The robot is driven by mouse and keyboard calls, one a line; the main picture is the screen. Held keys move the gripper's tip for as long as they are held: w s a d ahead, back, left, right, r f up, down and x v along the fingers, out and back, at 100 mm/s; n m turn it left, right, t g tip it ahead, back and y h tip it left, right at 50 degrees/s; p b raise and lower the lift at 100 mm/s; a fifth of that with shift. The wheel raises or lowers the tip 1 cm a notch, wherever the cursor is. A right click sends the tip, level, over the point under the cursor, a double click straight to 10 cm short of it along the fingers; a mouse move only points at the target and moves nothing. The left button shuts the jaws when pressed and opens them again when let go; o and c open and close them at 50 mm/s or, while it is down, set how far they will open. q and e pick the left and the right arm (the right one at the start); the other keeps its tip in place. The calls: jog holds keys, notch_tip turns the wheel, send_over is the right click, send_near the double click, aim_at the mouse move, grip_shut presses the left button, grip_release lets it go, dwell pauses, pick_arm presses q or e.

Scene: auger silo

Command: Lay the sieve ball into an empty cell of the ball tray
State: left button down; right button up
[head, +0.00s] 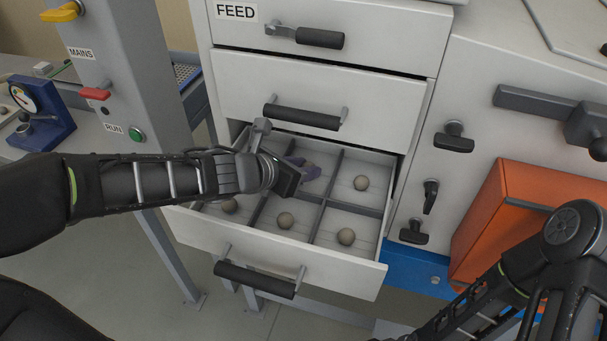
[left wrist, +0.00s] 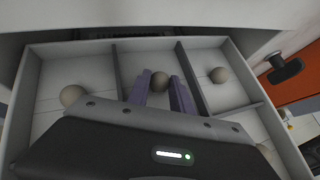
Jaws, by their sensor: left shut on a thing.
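The ball tray (head: 335,279) is a pulled-out white drawer split by grey dividers into cells. In the left wrist view, the small grey-brown sieve ball (left wrist: 160,82) is between the purple fingers of my left gripper (left wrist: 160,90). The gripper is shut on it, over or in the back middle cell; its exact height is unclear. In the head view my left gripper (head: 308,172) reaches into the tray from the left, and the held ball is not clearly visible. Other balls lie in the back right (head: 361,183), front right (head: 346,236), front middle (head: 285,220) and left (head: 229,205) cells. My right gripper is out of view.
Closed drawers with black handles (head: 302,117) stand above and behind the tray. The tray's walls and dividers surround the fingers. An orange box (head: 500,215) and black handles are at the right. A grey post (head: 120,80) with switches stands at the left.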

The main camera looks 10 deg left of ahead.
pick_arm(q)
jog(key=shift+f, duration=0.15)
jog(key=c, duration=1.1)
grip_release()
jog(key=shift+c, duration=0.2)
